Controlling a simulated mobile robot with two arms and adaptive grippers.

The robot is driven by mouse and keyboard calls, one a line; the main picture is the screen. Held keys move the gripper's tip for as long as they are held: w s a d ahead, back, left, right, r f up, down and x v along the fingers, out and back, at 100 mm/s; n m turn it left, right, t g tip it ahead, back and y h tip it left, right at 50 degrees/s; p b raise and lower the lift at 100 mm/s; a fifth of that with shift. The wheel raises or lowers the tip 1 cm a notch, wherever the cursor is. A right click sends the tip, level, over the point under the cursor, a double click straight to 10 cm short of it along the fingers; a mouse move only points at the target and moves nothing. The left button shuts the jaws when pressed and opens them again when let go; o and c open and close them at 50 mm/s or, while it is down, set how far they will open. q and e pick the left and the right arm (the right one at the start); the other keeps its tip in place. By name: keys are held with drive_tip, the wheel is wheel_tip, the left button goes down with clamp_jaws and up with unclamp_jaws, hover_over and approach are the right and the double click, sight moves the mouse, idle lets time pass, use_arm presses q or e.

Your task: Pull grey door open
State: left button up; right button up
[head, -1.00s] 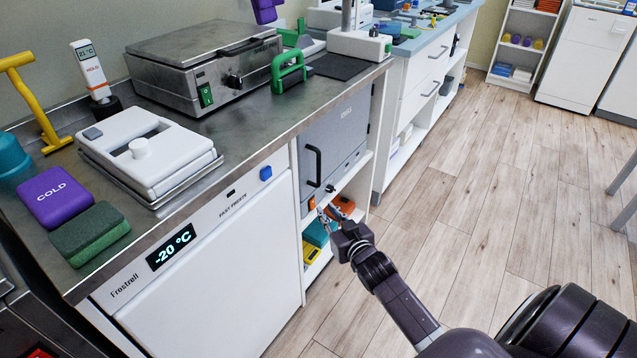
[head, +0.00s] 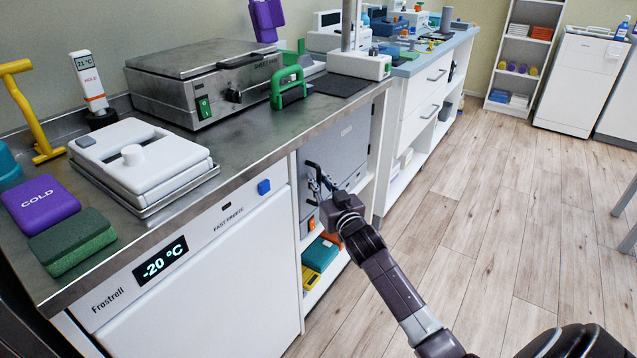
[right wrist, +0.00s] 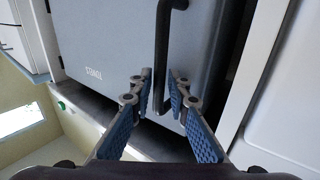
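The grey door (head: 345,150) is the front of a cabinet under the steel counter and looks shut. Its dark bar handle (head: 311,185) is on the left side of the door. My right gripper (head: 322,184) is at the handle. In the right wrist view, the grey door (right wrist: 110,50) fills the middle and the black handle (right wrist: 163,50) runs down between the two blue-padded fingers of my right gripper (right wrist: 161,78). The fingers are apart, with gaps on both sides of the handle. My left gripper is out of view.
A white freezer (head: 215,270) stands left of the door. A shelf with a teal box (head: 320,254) and a yellow item (head: 311,278) is below it. White drawers (head: 425,100) stand beyond to the right. The wooden floor (head: 480,220) in front is clear.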

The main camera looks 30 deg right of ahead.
clamp_jaws()
drive_tip(key=shift+s+d, duration=0.1)
idle(0.4)
